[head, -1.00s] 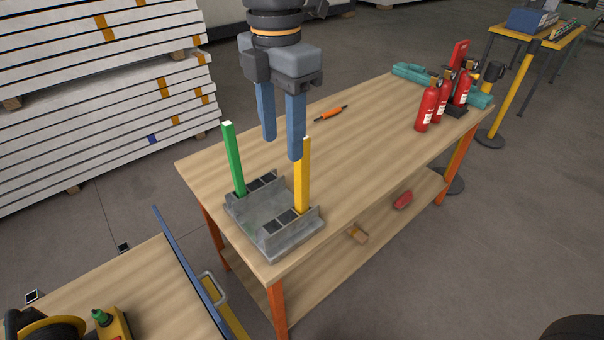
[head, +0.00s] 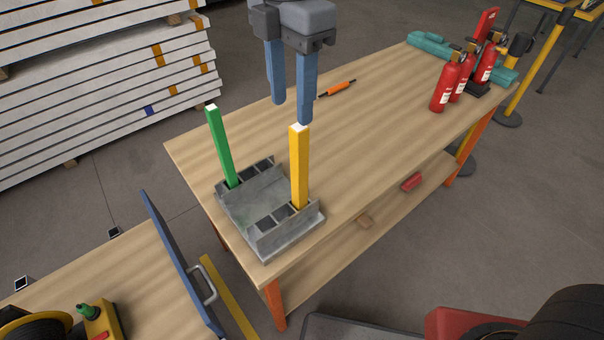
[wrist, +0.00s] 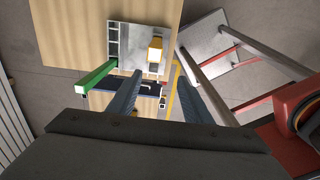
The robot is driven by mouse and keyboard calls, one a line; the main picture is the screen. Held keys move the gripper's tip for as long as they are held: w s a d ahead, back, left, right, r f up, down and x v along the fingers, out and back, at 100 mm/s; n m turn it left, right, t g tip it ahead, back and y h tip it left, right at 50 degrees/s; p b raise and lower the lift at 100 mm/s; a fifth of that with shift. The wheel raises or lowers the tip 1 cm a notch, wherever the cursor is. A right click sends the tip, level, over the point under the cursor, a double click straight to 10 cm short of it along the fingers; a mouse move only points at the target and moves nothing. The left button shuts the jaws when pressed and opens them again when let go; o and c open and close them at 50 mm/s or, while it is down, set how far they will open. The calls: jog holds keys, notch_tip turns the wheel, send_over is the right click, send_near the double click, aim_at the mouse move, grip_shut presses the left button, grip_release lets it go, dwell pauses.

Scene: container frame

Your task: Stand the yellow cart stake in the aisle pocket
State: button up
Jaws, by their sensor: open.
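The yellow stake (head: 299,168) stands upright in a pocket on the right side of the grey metal cart frame (head: 258,206). A green stake (head: 221,146) stands in the opposite, left side, leaning slightly. My gripper (head: 292,112) is open and empty, its two blue fingers pointing down, above and behind the yellow stake's top in the head view. In the wrist view the yellow stake (wrist: 156,47) shows end-on beyond the fingers, apart from them. The green stake (wrist: 97,76) lies to its left there. The foot of the yellow stake inside the pocket is hidden.
The frame sits at the near end of the wooden workbench (head: 370,130). An orange-handled tool (head: 338,88) lies behind my gripper. Red fire extinguishers (head: 447,85) stand at the far right end. The bench middle is clear.

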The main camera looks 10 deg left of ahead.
aim_at(295, 129)
jog(key=f+b, duration=0.2)
jog(key=w+f+b, duration=0.1)
jog(key=f+b, duration=0.2)
jog(key=w+f+b, duration=0.1)
jog(key=f+b, duration=0.1)
jog(key=f, duration=0.1)
jog(key=shift+w+f+b, duration=0.1)
jog(key=shift+b, duration=0.2)
jog(key=shift+f+p, duration=0.3)
jog(key=shift+f, duration=1)
jog(key=shift+w+d+f+p, duration=0.2)
jog(key=shift+f+p, duration=0.25)
jog(key=shift+f, duration=0.85)
jog(key=shift+w+d+f+p, duration=0.15)
jog(key=shift+f+p, duration=0.25)
jog(key=shift+f, duration=0.9)
jog(key=shift+a, duration=0.1)
grip_shut()
